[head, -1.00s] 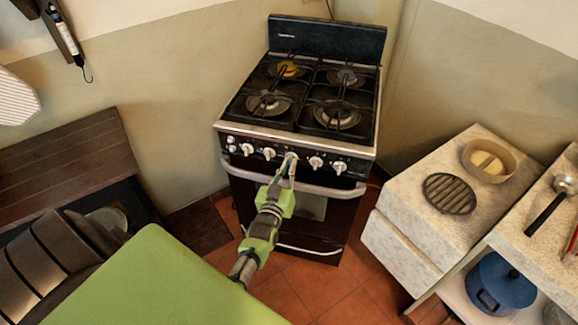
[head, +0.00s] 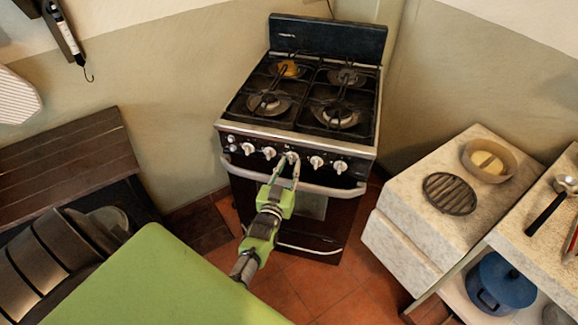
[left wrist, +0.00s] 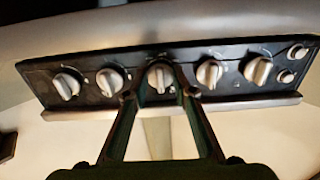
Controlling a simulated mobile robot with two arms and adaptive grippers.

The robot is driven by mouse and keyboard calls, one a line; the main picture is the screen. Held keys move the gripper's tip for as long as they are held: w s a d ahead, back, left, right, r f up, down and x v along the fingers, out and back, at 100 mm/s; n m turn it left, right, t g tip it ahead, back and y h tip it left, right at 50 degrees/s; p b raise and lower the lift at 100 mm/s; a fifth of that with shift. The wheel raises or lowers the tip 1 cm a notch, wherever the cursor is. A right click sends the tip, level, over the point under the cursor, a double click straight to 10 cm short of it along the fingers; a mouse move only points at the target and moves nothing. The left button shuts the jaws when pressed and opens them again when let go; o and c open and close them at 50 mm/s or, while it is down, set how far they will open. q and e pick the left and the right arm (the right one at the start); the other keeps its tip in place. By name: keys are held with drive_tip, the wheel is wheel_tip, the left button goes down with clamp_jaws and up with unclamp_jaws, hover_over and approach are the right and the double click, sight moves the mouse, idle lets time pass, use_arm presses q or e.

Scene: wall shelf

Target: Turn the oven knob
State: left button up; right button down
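The oven (head: 300,110) is a black and steel gas stove against the wall. Its front panel carries a row of white knobs, with the middle oven knob (head: 291,157) straight ahead of my left gripper (head: 285,160). In the left wrist view the middle knob (left wrist: 160,77) sits between the two fingertips of the left gripper (left wrist: 159,76). The fingers are apart, one on each side of the knob, and I cannot tell whether they touch it. The knob's lower part in the head view is partly hidden by the fingers. My right gripper is not in view.
The steel oven handle (head: 335,188) runs just below the knobs, under the gripper. Other knobs sit close on both sides. A stone-topped counter (head: 412,215) with a bowl (head: 465,155) and a round grate (head: 450,194) stands at right. Tiled floor (head: 310,280) is clear.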

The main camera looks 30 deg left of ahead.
use_arm(q)
drive_tip(key=shift+r, duration=0.1)
drive_tip(key=v, duration=1.2)
idle(0.4)
